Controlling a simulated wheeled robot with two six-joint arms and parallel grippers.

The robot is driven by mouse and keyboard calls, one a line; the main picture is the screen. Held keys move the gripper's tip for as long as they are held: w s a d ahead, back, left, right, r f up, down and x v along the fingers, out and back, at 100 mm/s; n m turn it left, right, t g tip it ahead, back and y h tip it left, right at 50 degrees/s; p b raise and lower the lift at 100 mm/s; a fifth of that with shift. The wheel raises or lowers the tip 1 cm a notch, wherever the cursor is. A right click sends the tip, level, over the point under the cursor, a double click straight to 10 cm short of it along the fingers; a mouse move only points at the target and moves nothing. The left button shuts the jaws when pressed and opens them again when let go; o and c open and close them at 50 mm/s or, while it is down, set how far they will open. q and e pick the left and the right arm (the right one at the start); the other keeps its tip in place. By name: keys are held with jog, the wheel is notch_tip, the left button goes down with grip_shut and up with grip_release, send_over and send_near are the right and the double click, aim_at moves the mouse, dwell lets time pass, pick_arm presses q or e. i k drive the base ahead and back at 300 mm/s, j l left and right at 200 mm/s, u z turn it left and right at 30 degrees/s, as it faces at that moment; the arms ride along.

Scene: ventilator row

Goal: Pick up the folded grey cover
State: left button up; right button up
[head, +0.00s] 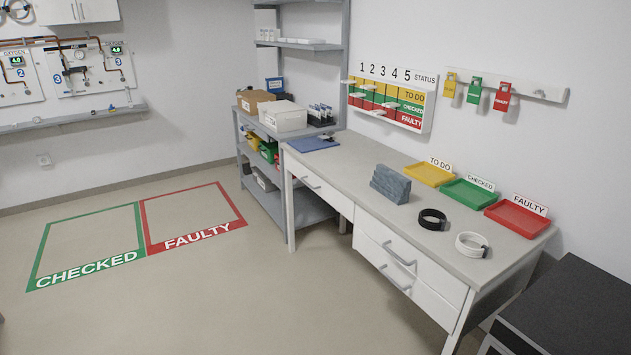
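Neither of my grippers is in view.
A black band (432,219) and a white band (471,245) lie to its right. Yellow (428,175), green (468,193) and red (516,218) trays line the wall side. A blue flat item (313,144) lies at the far end. A black-topped unit (570,315) stands front right.

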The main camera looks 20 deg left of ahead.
aim_at(389, 183)
jog(key=u, duration=0.3)
jog(key=j, duration=0.15)
jog(key=j+z, duration=0.2)
jog(key=j, duration=1)
jog(key=j+z, duration=0.25)
jog(key=j, duration=1)
jog(key=i+j+z, duration=0.2)
jog(key=i+j, duration=0.2)
jog(key=i+j+z, duration=0.15)
jog(key=i+j, duration=0.2)
jog(key=i+j+z, duration=0.2)
jog(key=j, duration=0.35)
jog(key=i, duration=0.1)
